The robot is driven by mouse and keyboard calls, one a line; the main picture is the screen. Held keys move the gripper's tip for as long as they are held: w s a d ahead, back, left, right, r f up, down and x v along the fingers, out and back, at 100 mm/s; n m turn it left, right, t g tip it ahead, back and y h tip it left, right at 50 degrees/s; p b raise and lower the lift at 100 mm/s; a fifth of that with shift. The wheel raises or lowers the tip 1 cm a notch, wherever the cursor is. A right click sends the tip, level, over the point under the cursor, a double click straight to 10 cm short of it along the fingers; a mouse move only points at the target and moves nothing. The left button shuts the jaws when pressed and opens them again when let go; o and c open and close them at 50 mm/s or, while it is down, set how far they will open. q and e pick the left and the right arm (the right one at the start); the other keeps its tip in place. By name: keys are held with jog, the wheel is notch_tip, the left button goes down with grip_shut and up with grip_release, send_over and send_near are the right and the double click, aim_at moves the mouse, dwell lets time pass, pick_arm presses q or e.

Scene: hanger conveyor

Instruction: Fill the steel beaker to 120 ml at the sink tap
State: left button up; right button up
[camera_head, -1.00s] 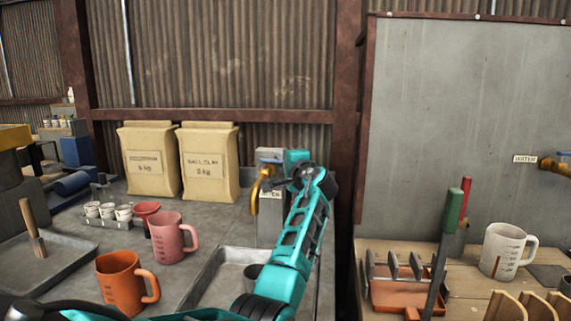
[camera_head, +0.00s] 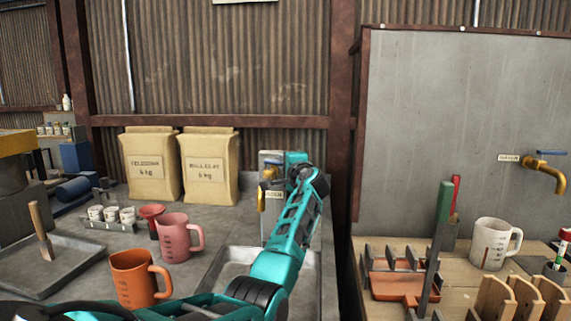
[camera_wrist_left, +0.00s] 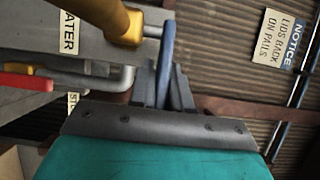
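The sink tap (camera_head: 262,196) is brass, with a blue lever, on a grey post behind a shallow steel basin (camera_head: 226,262). My left gripper (camera_head: 281,174) is at the lever, partly hidden by my arm. In the left wrist view my left gripper (camera_wrist_left: 163,85) has its fingers close together on both sides of the blue lever (camera_wrist_left: 168,50). The brass tap body (camera_wrist_left: 122,22) and a WATER label show beside it. I cannot make out the steel beaker now; my arm covers part of the basin. My right gripper is out of view.
An orange jug (camera_head: 133,278) and a pink jug (camera_head: 175,238) stand left of the basin. Two clay bags (camera_head: 208,167) stand behind. A white jug (camera_head: 494,243), a rack and a second brass tap (camera_head: 545,174) are on the right.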

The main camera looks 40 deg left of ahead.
pick_arm(q)
jog(key=o, duration=0.4)
jog(key=v, duration=1.3)
